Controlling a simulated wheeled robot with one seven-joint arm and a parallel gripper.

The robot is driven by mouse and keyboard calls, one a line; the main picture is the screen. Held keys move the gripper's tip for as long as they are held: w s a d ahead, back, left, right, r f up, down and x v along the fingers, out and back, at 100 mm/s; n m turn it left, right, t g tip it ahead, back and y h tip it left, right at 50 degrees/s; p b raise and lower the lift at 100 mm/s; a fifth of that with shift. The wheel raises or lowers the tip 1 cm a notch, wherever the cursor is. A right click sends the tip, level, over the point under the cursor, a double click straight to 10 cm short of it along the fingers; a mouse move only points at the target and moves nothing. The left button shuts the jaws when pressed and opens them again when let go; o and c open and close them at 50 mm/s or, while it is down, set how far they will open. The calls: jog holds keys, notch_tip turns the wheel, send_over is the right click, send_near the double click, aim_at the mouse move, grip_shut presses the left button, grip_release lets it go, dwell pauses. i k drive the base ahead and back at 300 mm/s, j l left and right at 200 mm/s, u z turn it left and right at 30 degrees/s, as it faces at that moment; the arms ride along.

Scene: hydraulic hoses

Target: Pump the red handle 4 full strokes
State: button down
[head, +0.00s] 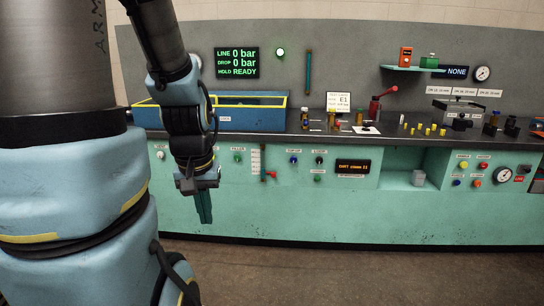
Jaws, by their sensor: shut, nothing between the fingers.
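A red hand pump (374,111) stands on the dark countertop, right of centre in the head view. Its red handle (388,91) sticks out to the right from its top, with the tip slightly raised. My gripper (204,208) hangs pointing down at the left, in front of the green cabinet and below counter height. Its fingers are together and hold nothing. It is well apart from the pump, to the left and lower. A smaller red lever (271,175) is on the cabinet front.
The dark countertop (285,142) carries a blue tray (255,122), small fittings around an E1 sign (339,102), and a scale (459,107). A green shelf (413,68) hangs above. The display (237,62) reads 0 bar and READY. Floor (360,270) before the cabinet is clear.

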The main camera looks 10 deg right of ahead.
aim_at(394, 88)
jog(key=i+l+z, duration=0.25)
jog(key=i, duration=0.4)
jog(key=i+z, duration=0.3)
jog(key=i, duration=0.4)
jog(key=i+l+u, duration=0.2)
jog(key=l, duration=0.3)
jog(key=i+l+u, duration=0.2)
jog(key=l, duration=0.3)
jog(key=i+l+u, duration=0.15)
jog(key=l, duration=0.4)
jog(key=i+l+u, duration=0.2)
jog(key=l, duration=0.4)
jog(key=l+u, duration=0.2)
jog(key=l, duration=0.35)
